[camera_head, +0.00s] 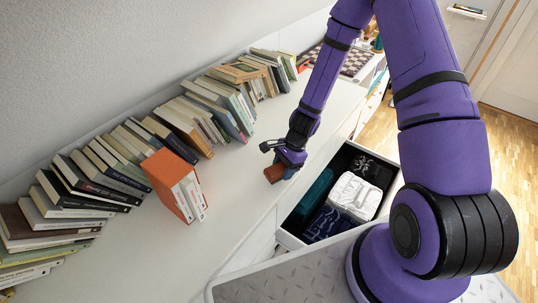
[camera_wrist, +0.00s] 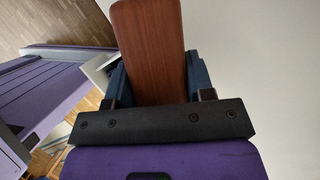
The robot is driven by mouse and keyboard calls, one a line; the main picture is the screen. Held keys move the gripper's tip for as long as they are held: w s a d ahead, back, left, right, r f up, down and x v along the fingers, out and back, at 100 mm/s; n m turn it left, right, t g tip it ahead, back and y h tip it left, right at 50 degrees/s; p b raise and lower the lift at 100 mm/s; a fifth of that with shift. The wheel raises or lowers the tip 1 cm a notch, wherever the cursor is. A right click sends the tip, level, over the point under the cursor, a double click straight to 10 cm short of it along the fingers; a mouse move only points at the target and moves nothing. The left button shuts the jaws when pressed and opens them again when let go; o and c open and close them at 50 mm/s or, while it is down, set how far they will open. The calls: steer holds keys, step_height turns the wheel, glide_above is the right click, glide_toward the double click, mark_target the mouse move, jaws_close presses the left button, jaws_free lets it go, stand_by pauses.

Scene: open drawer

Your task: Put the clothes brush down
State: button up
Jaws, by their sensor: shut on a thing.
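The clothes brush (camera_wrist: 150,45) shows its smooth reddish-brown wooden back in the wrist view. My gripper (camera_wrist: 152,85) is shut on it, with one finger along each side. In the head view the brush (camera_head: 273,173) is a small brown block under my gripper (camera_head: 282,162), close to the white top of the long cabinet (camera_head: 240,200). I cannot tell whether the brush touches the top. The underside of the brush is hidden in both views.
An open white drawer (camera_head: 285,238) holds folded dark, teal and white clothes, just right of the gripper. Rows of books (camera_head: 110,165) line the wall, with orange volumes (camera_head: 172,185) standing forward. A chessboard (camera_head: 352,62) lies farther back. The cabinet top around the brush is clear.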

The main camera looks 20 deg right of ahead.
steer(key=s+m, duration=0.1)
steer(key=s+r+m+t, duration=0.1)
steer(key=shift+s+d+m, duration=0.1)
steer(key=shift+d+m, duration=0.1)
steer(key=shift+m, duration=0.1)
steer(key=shift+s+r+m, duration=0.8)
steer(key=shift+s+m, duration=0.2)
steer(key=shift+m, duration=0.1)
glide_above(266, 156)
steer(key=d, duration=0.1)
steer(key=shift+d+f+t, duration=0.1)
steer(key=shift+f+t, duration=0.3)
steer(key=shift+f, duration=2.1)
steer(key=shift+s, duration=0.1)
steer(key=o, duration=0.9)
steer(key=shift+f, duration=0.1)
